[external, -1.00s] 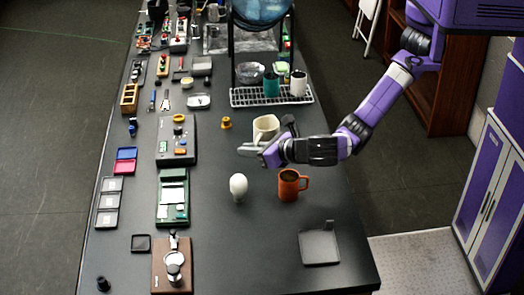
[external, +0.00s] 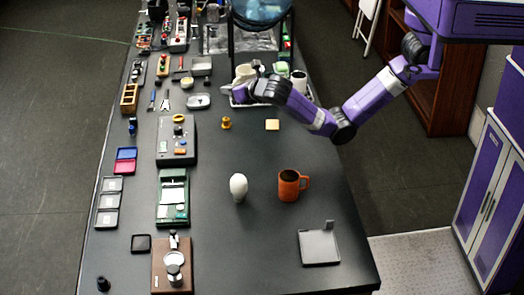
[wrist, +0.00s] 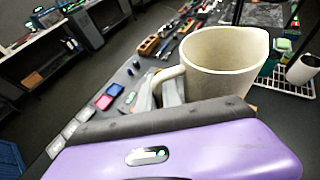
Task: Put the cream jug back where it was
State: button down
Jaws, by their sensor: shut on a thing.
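The cream jug (external: 243,72) is upright in my gripper (external: 238,90), at the left end of the wire rack (external: 236,103). In the wrist view the jug (wrist: 225,62) fills the upper middle. Its handle (wrist: 170,76) points left, and my gripper (wrist: 172,95) is shut on it. The rack (wrist: 290,85) shows behind and to the right of the jug. The jug's base is hidden, so I cannot tell whether it touches the rack. A pale yellow square (external: 272,125) lies bare on the counter in front of the rack.
A white cup (external: 299,80) and a green item (external: 281,70) stand on the rack, partly hidden by my arm. An orange mug (external: 289,186), a white bulb-shaped object (external: 238,187) and a small orange-yellow part (external: 226,123) stand on the counter.

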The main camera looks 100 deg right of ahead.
jog(key=s+d, duration=0.1)
jog(key=d, duration=0.4)
notch_tip(320, 180, down, 25)
jog(key=shift+a+r, duration=0.1)
jog(key=shift+a, duration=0.05)
dwell(0.6)
jog(key=c, duration=1.5)
grip_release()
jog(key=shift+s, duration=0.1)
jog(key=shift+a, duration=0.2)
jog(key=v, duration=1.1)
jog(key=shift+s+a+r, duration=0.1)
jog(key=shift+s+a, duration=0.05)
jog(key=shift+a, duration=0.2)
